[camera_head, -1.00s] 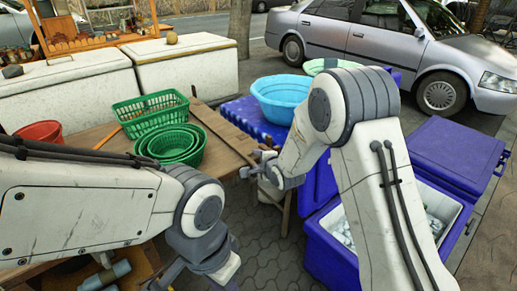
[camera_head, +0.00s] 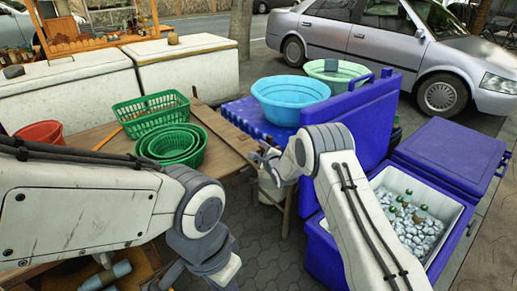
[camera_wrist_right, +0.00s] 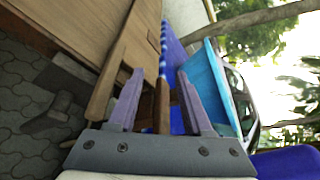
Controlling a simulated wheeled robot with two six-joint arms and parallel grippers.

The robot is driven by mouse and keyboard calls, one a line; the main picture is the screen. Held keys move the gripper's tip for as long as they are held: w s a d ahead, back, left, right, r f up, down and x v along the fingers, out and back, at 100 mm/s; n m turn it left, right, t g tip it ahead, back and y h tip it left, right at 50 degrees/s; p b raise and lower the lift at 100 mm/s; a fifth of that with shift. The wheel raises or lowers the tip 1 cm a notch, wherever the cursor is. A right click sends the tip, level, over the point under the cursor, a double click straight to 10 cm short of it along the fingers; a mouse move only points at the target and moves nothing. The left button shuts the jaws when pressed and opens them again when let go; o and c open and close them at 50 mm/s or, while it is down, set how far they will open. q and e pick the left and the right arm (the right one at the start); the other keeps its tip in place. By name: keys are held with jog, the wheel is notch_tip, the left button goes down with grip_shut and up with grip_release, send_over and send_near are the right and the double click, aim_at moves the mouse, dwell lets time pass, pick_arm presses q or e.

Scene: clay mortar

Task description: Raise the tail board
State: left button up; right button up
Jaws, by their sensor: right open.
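The wooden table (camera_head: 105,141) has a plank-like board (camera_head: 226,136) along its right end, which I take for the tail board; it looks about level with the top. My right gripper (camera_head: 261,157) is beside the board's near right corner. In the right wrist view my gripper (camera_wrist_right: 160,76) is open, with the end of a brown wooden bar (camera_wrist_right: 162,108) showing between its fingers. Whether the fingers touch it, I cannot tell. The board's edge (camera_wrist_right: 109,75) runs beside the left finger. My left arm's wrist (camera_head: 212,262) is low in front of the table; its fingers are not clear.
Green baskets (camera_head: 172,146) and a red bowl (camera_head: 40,132) stand on the table. A blue crate table (camera_head: 250,122) with a cyan basin (camera_head: 290,95) is just right of the board. An open blue cooler (camera_head: 325,260) with ice and bottles stands at right. Grey paving (camera_head: 270,240) is clear below.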

jog(key=shift+w+a+f, duration=0.2)
jog(key=shift+w, duration=0.45)
grip_shut()
dwell(1.0)
grip_release()
jog(key=v, duration=1)
jog(key=shift+s, duration=0.3)
